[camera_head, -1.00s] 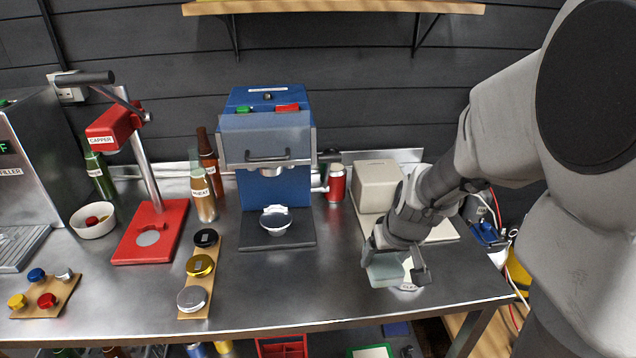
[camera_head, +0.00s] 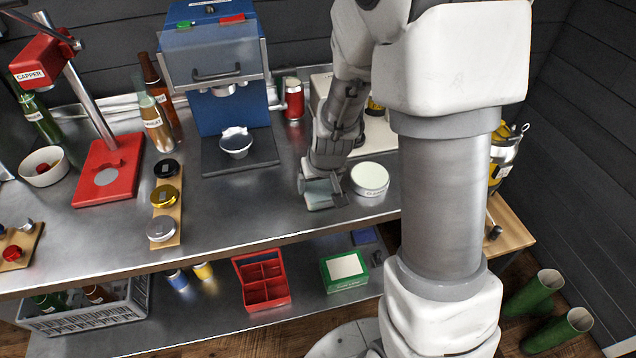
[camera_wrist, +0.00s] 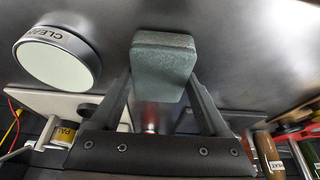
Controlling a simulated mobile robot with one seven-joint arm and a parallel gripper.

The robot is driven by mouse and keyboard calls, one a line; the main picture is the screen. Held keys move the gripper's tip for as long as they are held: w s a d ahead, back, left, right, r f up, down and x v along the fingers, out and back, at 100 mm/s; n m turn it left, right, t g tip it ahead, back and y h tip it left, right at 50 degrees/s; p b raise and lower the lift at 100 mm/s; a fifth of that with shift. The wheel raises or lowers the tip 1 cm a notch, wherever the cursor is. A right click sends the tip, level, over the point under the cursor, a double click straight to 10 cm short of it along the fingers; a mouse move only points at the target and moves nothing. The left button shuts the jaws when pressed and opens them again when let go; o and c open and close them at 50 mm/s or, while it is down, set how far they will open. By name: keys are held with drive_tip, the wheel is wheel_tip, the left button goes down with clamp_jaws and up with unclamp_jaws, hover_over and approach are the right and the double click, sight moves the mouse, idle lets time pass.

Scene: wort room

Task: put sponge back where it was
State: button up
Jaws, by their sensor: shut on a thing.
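The sponge (camera_head: 317,196) is a grey-green block. My gripper (camera_head: 322,190) is shut on it, over the steel table near its front edge. In the wrist view the sponge (camera_wrist: 163,65) sits between the two fingertips, jutting past them. A round white-topped dish (camera_head: 370,178) labelled CLEAN stands on the table just right of the gripper, apart from the sponge. The dish (camera_wrist: 57,58) also shows left of the sponge in the wrist view. I cannot tell whether the sponge touches the table.
The blue machine (camera_head: 215,70) stands behind and left, with a small bowl (camera_head: 236,141) in front. A red can (camera_head: 293,98) stands behind the gripper. The table (camera_head: 265,205) is bare left of the sponge. The lower shelf holds a red caddy (camera_head: 262,282) and a green box (camera_head: 344,270).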

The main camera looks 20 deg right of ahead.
drive_tip(key=shift+f, duration=0.15)
drive_tip(key=o, duration=1.2)
drive_tip(key=shift+c, duration=0.2)
drive_tip(key=shift+r, duration=0.45)
drive_tip(key=s+r+p, duration=0.1)
drive_tip(key=s+r, duration=0.9)
drive_tip(key=r, duration=0.2)
drive_tip(key=s+r+t+p, duration=0.1)
drive_tip(key=s+r+p, duration=0.1)
drive_tip(key=s+r, duration=0.8)
wheel_tip(320, 180, up, 3)
drive_tip(key=shift+f, duration=0.1)
